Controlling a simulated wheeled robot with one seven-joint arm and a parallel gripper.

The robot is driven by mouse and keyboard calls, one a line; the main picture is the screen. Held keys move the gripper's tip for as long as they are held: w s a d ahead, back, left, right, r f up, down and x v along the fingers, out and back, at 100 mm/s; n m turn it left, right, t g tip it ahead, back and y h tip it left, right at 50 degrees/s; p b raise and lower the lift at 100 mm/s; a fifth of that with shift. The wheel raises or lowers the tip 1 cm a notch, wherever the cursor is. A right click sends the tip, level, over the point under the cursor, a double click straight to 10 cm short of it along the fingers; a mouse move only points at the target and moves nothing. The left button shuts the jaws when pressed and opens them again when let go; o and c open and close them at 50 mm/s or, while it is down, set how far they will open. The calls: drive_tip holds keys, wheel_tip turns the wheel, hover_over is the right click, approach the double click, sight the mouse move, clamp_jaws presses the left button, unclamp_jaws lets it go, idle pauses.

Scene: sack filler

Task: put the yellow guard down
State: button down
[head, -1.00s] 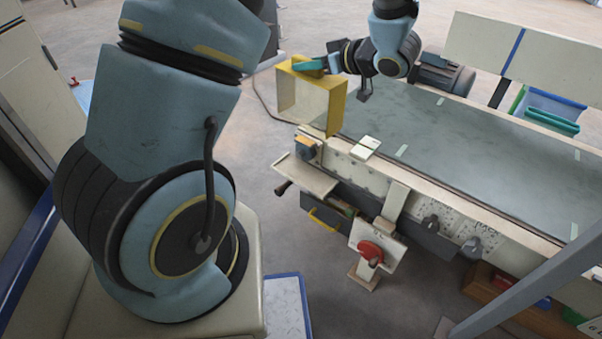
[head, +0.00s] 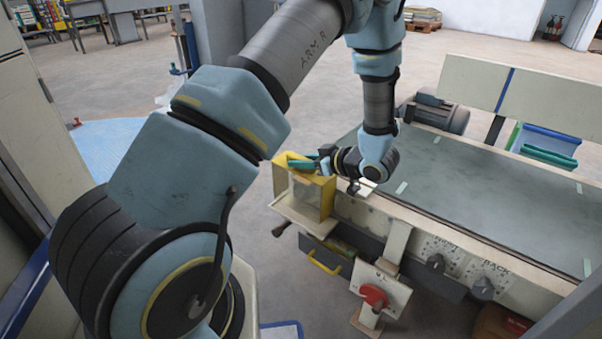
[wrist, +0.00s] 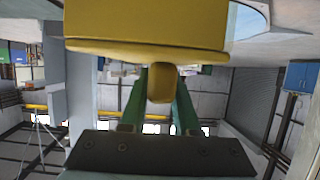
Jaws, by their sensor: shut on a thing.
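The yellow guard (head: 328,200), a yellow box-like frame with a clear panel, hangs upright from my gripper (head: 301,163) in the head view. My gripper's green fingers are shut on the guard's top tab. In the wrist view the guard (wrist: 145,40) fills the upper middle, and its yellow tab (wrist: 161,84) sits between the green fingers of my gripper (wrist: 160,95). The guard's lower edge is at or just above a small cream ledge (head: 304,220) on the conveyor's near left end; I cannot tell whether they touch.
The grey conveyor belt (head: 460,180) runs to the right of the guard. Below the ledge is a drawer with a yellow handle (head: 323,262). A red knob (head: 374,295) on a plate sticks out nearby. A motor (head: 435,113) stands behind the belt.

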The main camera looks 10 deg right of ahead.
sight(301, 171)
drive_tip(key=shift+f, duration=1.6)
drive_tip(key=shift+f+b, duration=0.15)
drive_tip(key=shift+b, duration=0.15)
drive_tip(key=c, duration=0.6)
unclamp_jaws()
drive_tip(key=shift+c, duration=0.2)
